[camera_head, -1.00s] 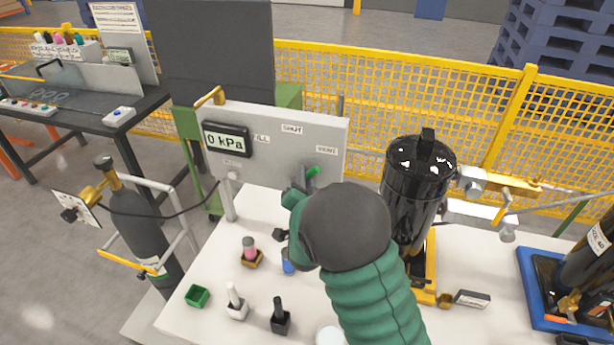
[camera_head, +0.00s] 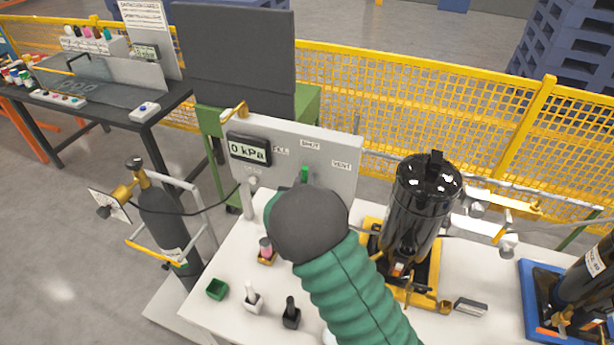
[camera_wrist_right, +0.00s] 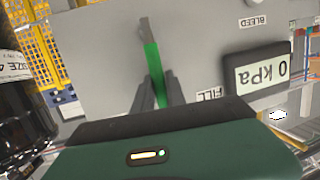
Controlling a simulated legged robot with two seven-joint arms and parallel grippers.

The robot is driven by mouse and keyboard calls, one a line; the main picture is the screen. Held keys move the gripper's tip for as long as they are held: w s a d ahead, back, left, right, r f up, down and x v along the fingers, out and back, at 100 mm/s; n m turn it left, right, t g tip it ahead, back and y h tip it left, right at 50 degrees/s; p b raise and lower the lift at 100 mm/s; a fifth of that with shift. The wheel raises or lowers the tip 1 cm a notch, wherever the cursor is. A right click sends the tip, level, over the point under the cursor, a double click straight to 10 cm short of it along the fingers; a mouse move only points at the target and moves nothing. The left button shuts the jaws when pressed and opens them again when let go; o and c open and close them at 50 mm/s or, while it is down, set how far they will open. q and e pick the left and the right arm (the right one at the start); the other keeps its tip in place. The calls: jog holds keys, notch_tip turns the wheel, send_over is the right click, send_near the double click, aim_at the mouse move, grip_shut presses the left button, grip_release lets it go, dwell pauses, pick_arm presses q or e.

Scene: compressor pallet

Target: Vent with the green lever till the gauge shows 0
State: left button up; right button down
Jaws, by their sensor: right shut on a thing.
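The grey panel (camera_head: 335,178) stands upright on the white table and carries a gauge (camera_head: 249,149) that reads 0 kPa. The green lever (camera_head: 305,174) is on the panel, below the SHUT label (camera_head: 310,144) and left of the VENT label (camera_head: 342,165). It points up toward SHUT. In the wrist view the green lever (camera_wrist_right: 152,65) stands between the two fingers of my right gripper (camera_wrist_right: 157,92), which is shut on it. The gauge (camera_wrist_right: 264,74) appears upside down there. In the head view my right arm hides most of that gripper. My left gripper is not in view.
A black cylinder (camera_head: 420,205) stands in a yellow base right of my right arm. Small holders (camera_head: 291,314) and a green box (camera_head: 217,289) are at the table's front left. A dark gas bottle (camera_head: 168,220) stands left of the table.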

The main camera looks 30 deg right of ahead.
jog(key=shift+w+d+r, duration=0.1)
jog(key=shift+w+r, duration=0.1)
jog(key=shift+r, duration=0.2)
jog(key=c, duration=1.6)
grip_release()
jog(key=shift+c, duration=0.2)
jog(key=shift+o, duration=1.2)
jog(key=shift+f, duration=0.1)
jog(key=shift+o, duration=0.2)
jog(key=shift+f, duration=0.15)
jog(key=shift+s, duration=0.1)
